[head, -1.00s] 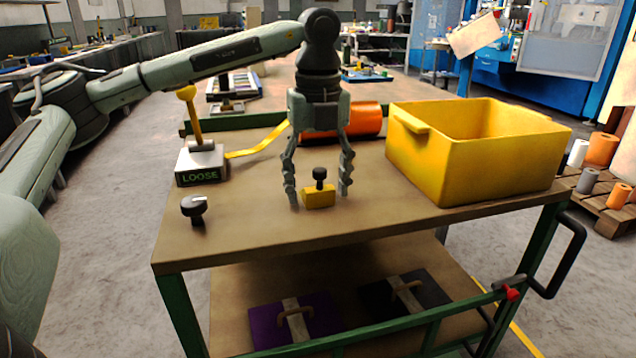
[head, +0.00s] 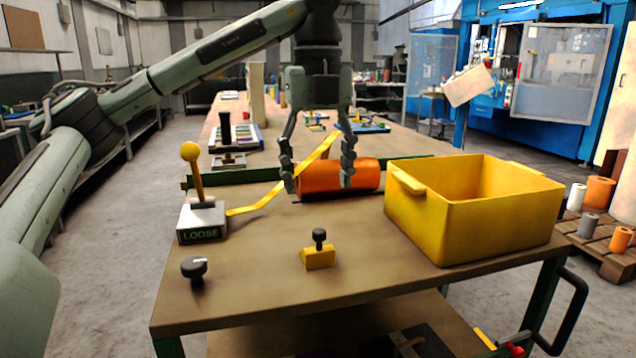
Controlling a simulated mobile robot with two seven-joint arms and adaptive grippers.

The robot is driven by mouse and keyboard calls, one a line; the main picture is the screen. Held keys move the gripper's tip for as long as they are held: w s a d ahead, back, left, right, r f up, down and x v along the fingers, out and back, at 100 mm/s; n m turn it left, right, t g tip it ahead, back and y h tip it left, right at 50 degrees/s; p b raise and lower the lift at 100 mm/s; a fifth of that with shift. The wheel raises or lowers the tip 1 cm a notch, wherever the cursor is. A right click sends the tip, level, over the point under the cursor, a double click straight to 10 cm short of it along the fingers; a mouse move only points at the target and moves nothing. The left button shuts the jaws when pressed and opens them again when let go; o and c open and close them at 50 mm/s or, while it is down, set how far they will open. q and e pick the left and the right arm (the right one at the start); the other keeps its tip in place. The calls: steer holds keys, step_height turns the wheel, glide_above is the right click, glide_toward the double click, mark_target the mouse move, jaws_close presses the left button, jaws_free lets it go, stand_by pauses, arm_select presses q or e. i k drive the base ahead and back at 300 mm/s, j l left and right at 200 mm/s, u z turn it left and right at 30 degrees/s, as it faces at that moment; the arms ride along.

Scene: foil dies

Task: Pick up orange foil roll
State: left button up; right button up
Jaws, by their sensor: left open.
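The orange foil roll (head: 322,180) lies on its side toward the back of the brown cart top, left of the yellow bin. A yellow strap (head: 258,203) runs from a white box marked LOOSE (head: 202,222) toward the roll and slants up behind my left gripper's fingers. My left gripper (head: 318,182) points down, open, its two fingers apart in front of or around the roll. I cannot tell whether they touch it. The fingers hide parts of the roll. My right gripper is not in view.
An open yellow bin (head: 470,212) stands on the right of the cart top. A yellow block with a black knob (head: 319,252) and a separate black knob (head: 194,269) are near the front. A yellow-handled lever (head: 194,172) rises from the white box.

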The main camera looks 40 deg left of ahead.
mark_target(321, 178)
steer(key=i+l+u, duration=0.4)
steer(key=l, duration=0.35)
steer(key=i+l+u, duration=0.2)
steer(key=l, duration=0.25)
steer(key=i+j, duration=0.05)
